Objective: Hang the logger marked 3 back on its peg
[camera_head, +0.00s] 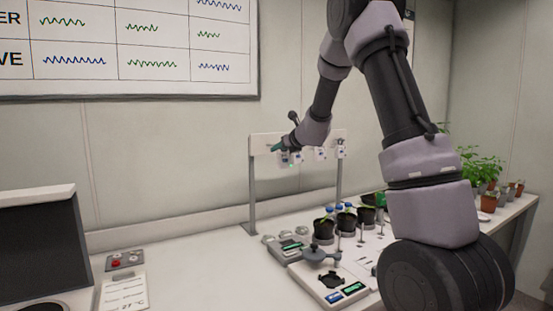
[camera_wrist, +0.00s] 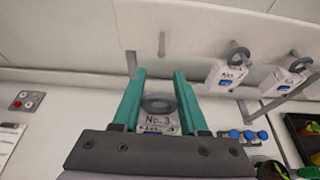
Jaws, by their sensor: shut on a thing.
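The logger marked "No. 3" (camera_wrist: 158,124) is a small white box with a grey ring (camera_wrist: 158,103) at its top. My gripper (camera_wrist: 160,80) has teal fingers shut on it, one on each side. In the wrist view a bare grey peg (camera_wrist: 162,45) sticks out of the pale board, ahead of the ring and apart from it. In the head view my gripper (camera_head: 279,148) is at the left part of the raised board (camera_head: 265,138). The held logger is too small there to read.
Two other white loggers (camera_wrist: 225,75) (camera_wrist: 287,80) hang by their rings to the right of the bare peg. Posts (camera_head: 252,190) carry the board above the bench. Potted seedlings (camera_head: 323,228) and a balance-like device (camera_head: 325,280) stand below. The bench at left has free room.

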